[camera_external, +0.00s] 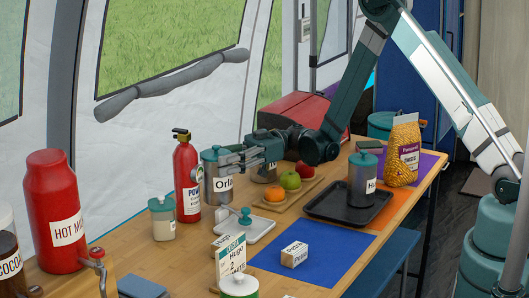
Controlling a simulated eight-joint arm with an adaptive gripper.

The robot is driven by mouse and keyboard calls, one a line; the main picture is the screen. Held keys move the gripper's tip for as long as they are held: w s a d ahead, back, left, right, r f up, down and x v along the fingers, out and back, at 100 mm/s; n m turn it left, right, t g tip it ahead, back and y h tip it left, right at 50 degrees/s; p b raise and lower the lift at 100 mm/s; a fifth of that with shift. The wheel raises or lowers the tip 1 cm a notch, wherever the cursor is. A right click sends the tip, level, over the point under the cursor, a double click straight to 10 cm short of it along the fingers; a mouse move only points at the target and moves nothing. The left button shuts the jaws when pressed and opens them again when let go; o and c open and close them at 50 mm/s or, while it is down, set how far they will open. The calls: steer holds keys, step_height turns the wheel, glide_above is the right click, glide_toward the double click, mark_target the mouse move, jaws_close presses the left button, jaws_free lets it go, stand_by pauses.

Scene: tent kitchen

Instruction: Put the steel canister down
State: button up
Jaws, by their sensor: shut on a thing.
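I cannot tell whether the canister's base touches the table. A second steel canister (361,190) with a grey-green lid stands upright on a black tray (327,208), apart from my gripper.
The fire extinguisher (187,180) and a lidded jar (162,220) stand close to the left. A pale tray (254,232) lies just in front. A fruit board (290,201) lies to the right. The blue mat (325,264) has free room around a small box (294,254).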

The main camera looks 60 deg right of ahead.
mark_target(205, 175)
steer(key=shift+f+b, duration=0.35)
steer(key=shift+f, duration=1.65)
steer(key=o, duration=1.4)
steer(key=shift+o, duration=0.2)
steer(key=v, duration=0.2)
steer(key=shift+d, duration=0.3)
steer(key=shift+s+d+r+p, duration=0.15)
steer(key=shift+d+r+p, duration=0.1)
steer(key=shift+r+p, duration=0.15)
step_height(205, 175, up, 6)
steer(key=shift+r+p, duration=0.15)
steer(key=shift+p, duration=0.5)
